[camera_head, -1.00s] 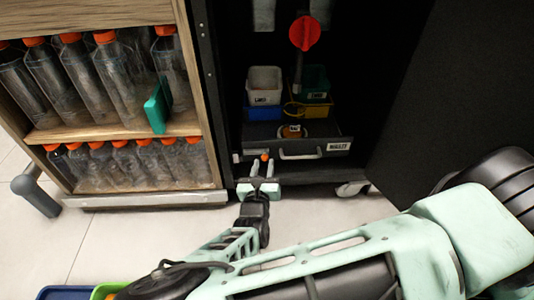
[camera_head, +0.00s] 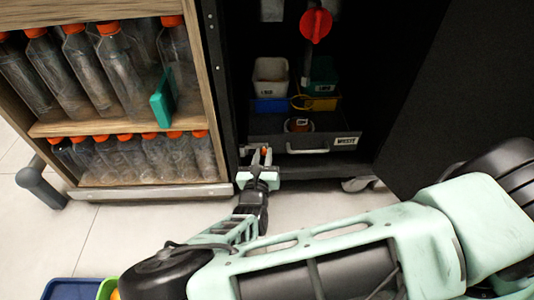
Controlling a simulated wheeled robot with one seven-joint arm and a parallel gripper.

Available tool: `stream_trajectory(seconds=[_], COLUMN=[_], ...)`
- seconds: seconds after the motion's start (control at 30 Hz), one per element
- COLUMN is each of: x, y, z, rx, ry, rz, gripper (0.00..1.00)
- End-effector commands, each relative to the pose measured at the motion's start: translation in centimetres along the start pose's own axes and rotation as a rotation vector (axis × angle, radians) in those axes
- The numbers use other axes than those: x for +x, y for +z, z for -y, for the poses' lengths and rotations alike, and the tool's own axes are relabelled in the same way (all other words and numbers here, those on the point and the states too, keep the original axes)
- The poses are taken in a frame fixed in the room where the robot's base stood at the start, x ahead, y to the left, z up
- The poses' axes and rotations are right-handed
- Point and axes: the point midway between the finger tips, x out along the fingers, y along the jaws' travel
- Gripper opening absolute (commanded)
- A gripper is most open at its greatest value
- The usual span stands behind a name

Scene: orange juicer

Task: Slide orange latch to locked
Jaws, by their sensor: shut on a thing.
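The small orange latch (camera_head: 265,151) sits at the lower left front of the black cabinet, left of the white handle of the grey waste drawer (camera_head: 262,141). My gripper (camera_head: 262,156) is at the latch, with its pale fingers around it and closed on it. The fingers hide part of the latch and its track, so its exact slide position is hard to tell.
A red knob (camera_head: 316,25) hangs above. The open black door (camera_head: 425,90) stands to the right. A shelf of orange-capped bottles (camera_head: 120,70) stands to the left.

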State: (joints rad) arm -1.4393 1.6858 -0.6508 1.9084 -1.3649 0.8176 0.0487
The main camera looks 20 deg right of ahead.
Motion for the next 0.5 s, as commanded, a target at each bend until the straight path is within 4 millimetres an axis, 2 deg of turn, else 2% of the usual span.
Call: stream_trajectory(seconds=[0.33,0.37,0.4,0.5], x=[-0.24,-0.25,-0.25,-0.23], y=[0.14,0.14,0.15,0.14], z=[-0.87,-0.89,-0.90,-0.85], rx=[0.001,0.001,0.001,0.001], ry=[0.004,0.004,0.005,0.004], rz=[-0.001,-0.001,-0.001,-0.001], gripper=[0.00,0.27,0.30,0.30])
